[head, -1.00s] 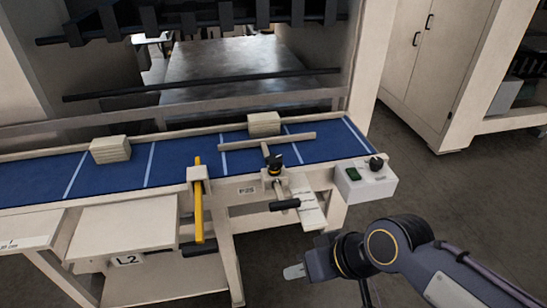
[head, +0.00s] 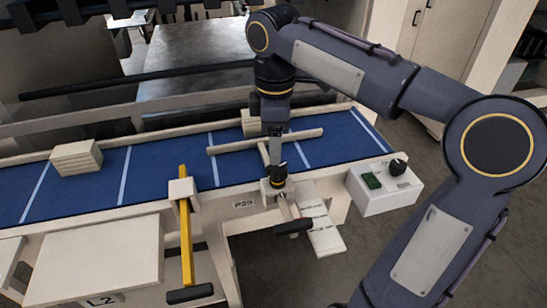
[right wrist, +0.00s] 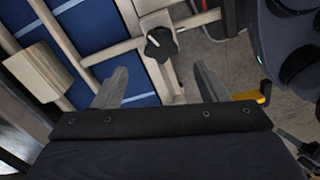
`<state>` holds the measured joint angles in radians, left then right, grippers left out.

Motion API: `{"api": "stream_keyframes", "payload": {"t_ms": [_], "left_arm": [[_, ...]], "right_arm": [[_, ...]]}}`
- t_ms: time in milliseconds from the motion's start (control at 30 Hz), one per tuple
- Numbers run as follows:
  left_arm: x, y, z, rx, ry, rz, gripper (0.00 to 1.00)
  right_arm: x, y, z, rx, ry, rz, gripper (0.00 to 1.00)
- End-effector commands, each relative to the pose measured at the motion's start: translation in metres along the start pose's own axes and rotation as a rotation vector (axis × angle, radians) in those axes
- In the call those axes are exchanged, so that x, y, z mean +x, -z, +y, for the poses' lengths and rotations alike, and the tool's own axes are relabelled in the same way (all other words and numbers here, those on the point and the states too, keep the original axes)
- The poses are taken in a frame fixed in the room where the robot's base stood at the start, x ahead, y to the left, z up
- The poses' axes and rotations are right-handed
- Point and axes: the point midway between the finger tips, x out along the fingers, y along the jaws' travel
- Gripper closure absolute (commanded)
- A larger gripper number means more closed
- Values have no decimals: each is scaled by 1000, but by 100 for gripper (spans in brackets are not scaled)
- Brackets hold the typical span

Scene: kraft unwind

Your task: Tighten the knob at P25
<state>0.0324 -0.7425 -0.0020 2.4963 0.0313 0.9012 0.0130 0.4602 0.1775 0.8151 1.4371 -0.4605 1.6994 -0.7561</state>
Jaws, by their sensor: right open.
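The black knob (head: 278,174) stands on the clamp at the front rail, just right of the P25 label (head: 243,204). In the right wrist view the knob (right wrist: 160,43) has a white mark and lies ahead of the fingertips, roughly centred between them. My right gripper (right wrist: 161,80) is open and empty, with a finger to each side and the knob apart from both. In the head view my right gripper (head: 274,150) points down just above the knob, and its fingers partly blend with it. My left gripper is not in view.
A blue belt (head: 150,160) with white lines runs behind the knob. A yellow lever (head: 186,235) stands left, a black handle (head: 294,227) below, and a control box (head: 385,187) right.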

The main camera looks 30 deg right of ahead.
Motion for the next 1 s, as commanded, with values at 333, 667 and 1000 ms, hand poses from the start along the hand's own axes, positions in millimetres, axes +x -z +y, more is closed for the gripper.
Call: {"api": "stream_keyframes", "payload": {"t_ms": [333,667,1000], "left_arm": [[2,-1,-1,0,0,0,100],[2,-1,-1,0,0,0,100],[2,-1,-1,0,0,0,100]], "right_arm": [[54,-1,-1,3,2,-1,33],[66,0,-1,4,-1,2,33],[66,0,-1,5,-1,2,65]]}}
